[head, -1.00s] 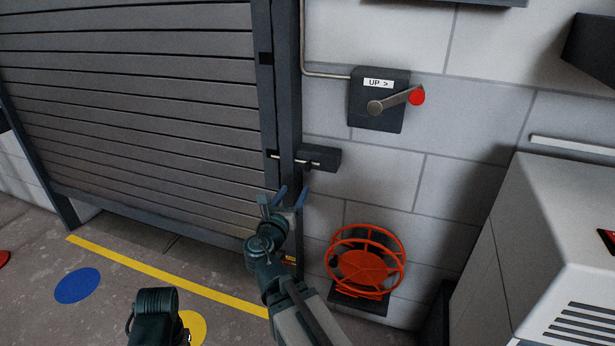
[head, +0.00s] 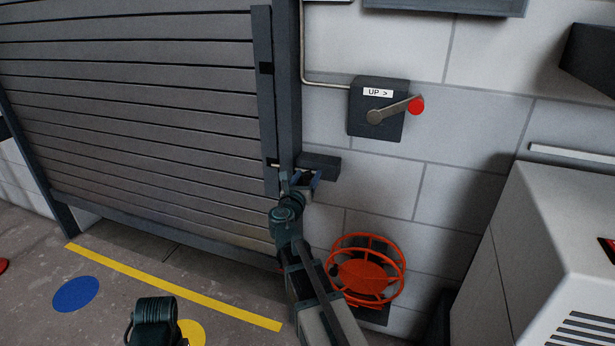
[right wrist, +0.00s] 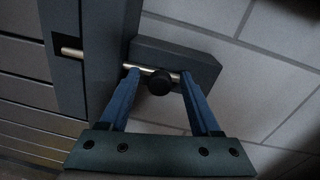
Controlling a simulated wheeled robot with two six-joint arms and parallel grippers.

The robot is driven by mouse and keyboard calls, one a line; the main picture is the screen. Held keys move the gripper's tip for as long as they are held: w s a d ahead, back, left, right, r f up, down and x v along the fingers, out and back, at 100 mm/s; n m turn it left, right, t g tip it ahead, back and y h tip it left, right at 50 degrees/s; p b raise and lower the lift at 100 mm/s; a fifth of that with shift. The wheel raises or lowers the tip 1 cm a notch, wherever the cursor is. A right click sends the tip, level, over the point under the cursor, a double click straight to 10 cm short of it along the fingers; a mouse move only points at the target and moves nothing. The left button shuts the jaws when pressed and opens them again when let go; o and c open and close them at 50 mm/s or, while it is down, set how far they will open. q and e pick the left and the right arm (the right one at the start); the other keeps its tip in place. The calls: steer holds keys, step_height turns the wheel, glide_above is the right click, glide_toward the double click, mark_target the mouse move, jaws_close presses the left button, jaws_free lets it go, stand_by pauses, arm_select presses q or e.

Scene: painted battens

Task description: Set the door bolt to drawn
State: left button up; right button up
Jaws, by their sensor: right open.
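The door bolt has a dark housing (head: 319,166) on the wall just right of the shutter's post. In the right wrist view its bare metal rod (right wrist: 72,50) runs left past the post toward a dark slot at the shutter's edge. A round black knob (right wrist: 159,82) sits on the rod in front of the housing. My right gripper (head: 300,178) is at the bolt, and its blue fingers partly cover it in the head view. In the right wrist view the gripper (right wrist: 160,74) is open, with one fingertip on each side of the knob. My left gripper is out of view.
A crank box (head: 366,123) marked "UP >" with a red-knobbed handle is above the bolt. An orange reel (head: 368,283) is on the wall below. A grey shutter (head: 140,120) fills the left, and a white cabinet (head: 530,240) stands at right.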

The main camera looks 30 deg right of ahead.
steer(key=shift+w+d, duration=0.2)
jaws_close()
stand_by(0.3)
stand_by(1.1)
